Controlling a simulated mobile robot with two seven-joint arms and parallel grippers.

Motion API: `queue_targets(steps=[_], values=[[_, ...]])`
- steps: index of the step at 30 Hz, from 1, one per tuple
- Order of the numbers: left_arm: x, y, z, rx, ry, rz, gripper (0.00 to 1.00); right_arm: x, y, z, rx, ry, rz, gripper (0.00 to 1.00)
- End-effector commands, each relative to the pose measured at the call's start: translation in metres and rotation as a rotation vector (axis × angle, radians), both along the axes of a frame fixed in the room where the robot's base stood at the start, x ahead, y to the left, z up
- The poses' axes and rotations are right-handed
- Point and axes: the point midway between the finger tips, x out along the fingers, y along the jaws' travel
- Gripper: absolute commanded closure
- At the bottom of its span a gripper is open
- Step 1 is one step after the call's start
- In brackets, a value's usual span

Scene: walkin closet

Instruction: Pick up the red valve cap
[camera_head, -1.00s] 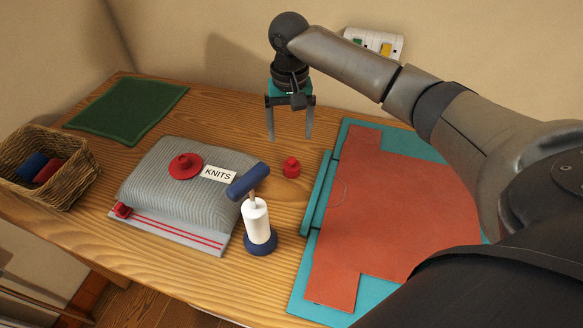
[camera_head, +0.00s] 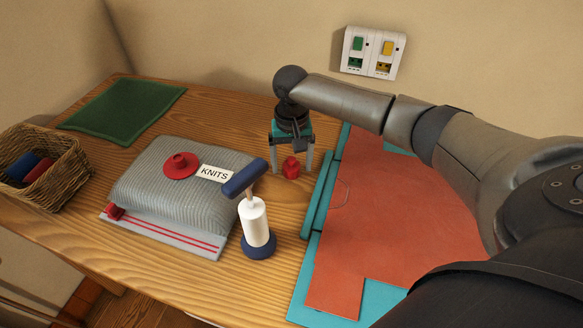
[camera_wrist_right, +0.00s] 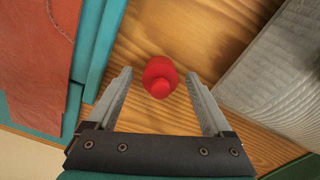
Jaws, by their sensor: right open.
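The red valve cap (camera_head: 291,167) stands on the wooden table between the pump and the folding board. My right gripper (camera_head: 291,170) is low over it, open, with one finger on each side of the cap. In the right wrist view the cap (camera_wrist_right: 160,77) lies between and just beyond the open fingertips (camera_wrist_right: 160,82), with gaps on both sides. The fingers do not appear to touch it. My left gripper is out of view.
A white hand pump (camera_head: 255,222) with a blue handle stands nearby at the front. A grey knit bundle (camera_head: 175,205) in a bag with a red disc valve (camera_head: 181,164) lies to the left. A teal and red folding board (camera_head: 400,220) lies right. A wicker basket (camera_head: 68,180) and green mat (camera_head: 125,110) are farther left.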

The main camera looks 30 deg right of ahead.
Motion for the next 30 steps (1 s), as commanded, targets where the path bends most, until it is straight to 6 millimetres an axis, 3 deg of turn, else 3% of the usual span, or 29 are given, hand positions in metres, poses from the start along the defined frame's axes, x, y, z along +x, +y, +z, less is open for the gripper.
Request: queue_targets(steps=[2, 24, 30], values=[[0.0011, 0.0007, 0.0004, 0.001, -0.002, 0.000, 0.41, 0.0000, 0.0001, 0.0004, 0.000, 0.000, 0.000, 0.15], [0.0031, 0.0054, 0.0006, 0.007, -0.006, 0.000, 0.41, 0.0000, 0.0000, 0.0007, 0.000, 0.000, 0.000, 0.98], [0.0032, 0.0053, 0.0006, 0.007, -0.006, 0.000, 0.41, 0.0001, 0.0000, 0.0009, 0.000, 0.000, 0.000, 1.00]])
